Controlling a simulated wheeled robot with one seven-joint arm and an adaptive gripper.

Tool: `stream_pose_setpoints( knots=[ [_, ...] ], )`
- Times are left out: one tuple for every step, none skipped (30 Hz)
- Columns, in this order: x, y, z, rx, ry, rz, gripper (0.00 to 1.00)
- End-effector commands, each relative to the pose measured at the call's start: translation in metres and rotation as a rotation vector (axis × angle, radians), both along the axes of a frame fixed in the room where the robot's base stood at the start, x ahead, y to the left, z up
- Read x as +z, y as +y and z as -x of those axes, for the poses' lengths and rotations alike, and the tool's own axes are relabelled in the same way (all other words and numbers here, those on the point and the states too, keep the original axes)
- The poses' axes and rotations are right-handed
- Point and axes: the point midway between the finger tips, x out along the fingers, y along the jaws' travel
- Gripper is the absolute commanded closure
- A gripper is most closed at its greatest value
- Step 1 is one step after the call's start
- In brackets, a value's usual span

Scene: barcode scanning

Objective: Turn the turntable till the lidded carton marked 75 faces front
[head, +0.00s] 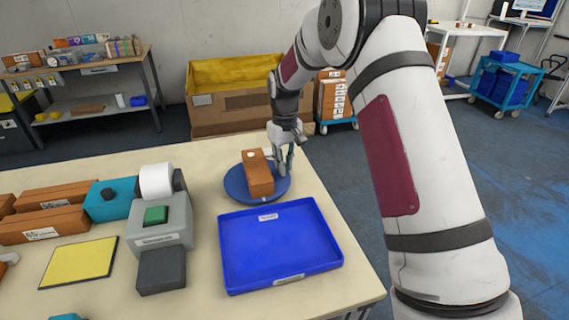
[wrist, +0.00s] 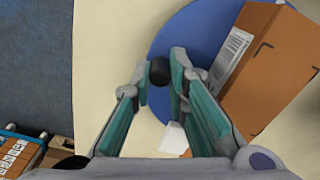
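The blue round turntable (head: 236,190) stands on the table behind the blue tray. A brown carton (head: 258,176) lies on it, with a small white spot on its top. In the wrist view the carton (wrist: 280,65) shows a white label on one side and dark marks on another; no number is readable. A black knob (wrist: 160,72) sits near the turntable's rim. My gripper (head: 286,160) is low at the turntable's right side. In the wrist view its fingertips (wrist: 161,66) lie on either side of the knob; I cannot tell whether both touch it.
The blue tray (head: 280,247) is close in front of the turntable. A grey device with a green button (head: 156,215), a white roll (head: 156,181) and a yellow pad (head: 78,262) are to the left. Several brown cartons (head: 42,225) lie at the far left.

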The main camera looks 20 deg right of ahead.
Motion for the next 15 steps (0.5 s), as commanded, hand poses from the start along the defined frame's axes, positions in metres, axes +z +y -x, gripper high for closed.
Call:
stream_pose_setpoints(
  knots=[
    [0.0001,0.0003,0.0001,0.000,0.000,0.000,1.00],
    [0.0001,0.0003,0.0001,0.000,0.000,0.000,1.00],
    [0.0001,0.0003,0.0001,0.000,0.000,0.000,1.00],
    [0.0001,0.0003,0.0002,0.000,0.000,-0.001,1.00],
    [0.0001,0.0003,0.0002,0.000,0.000,-0.001,1.00],
    [0.0001,0.0003,0.0003,-0.001,0.000,-0.001,1.00],
    [0.0001,0.0004,0.0004,-0.002,0.000,-0.001,1.00],
    [0.0002,0.0004,0.0006,-0.004,0.000,-0.001,1.00],
    [0.0002,0.0004,0.0009,-0.007,0.000,-0.001,1.00],
    [0.0003,0.0005,0.0012,-0.010,0.001,-0.001,1.00],
    [0.0003,0.0006,0.0016,-0.014,0.001,-0.001,1.00],
    [0.0003,0.0007,0.0022,-0.022,0.001,-0.001,1.00],
    [0.0004,0.0008,0.0028,-0.028,0.001,-0.001,1.00],
    [0.0004,0.0009,0.0035,-0.036,0.001,-0.001,1.00],
    [0.0003,0.0010,0.0045,-0.046,0.001,-0.001,1.00]
  ],
)
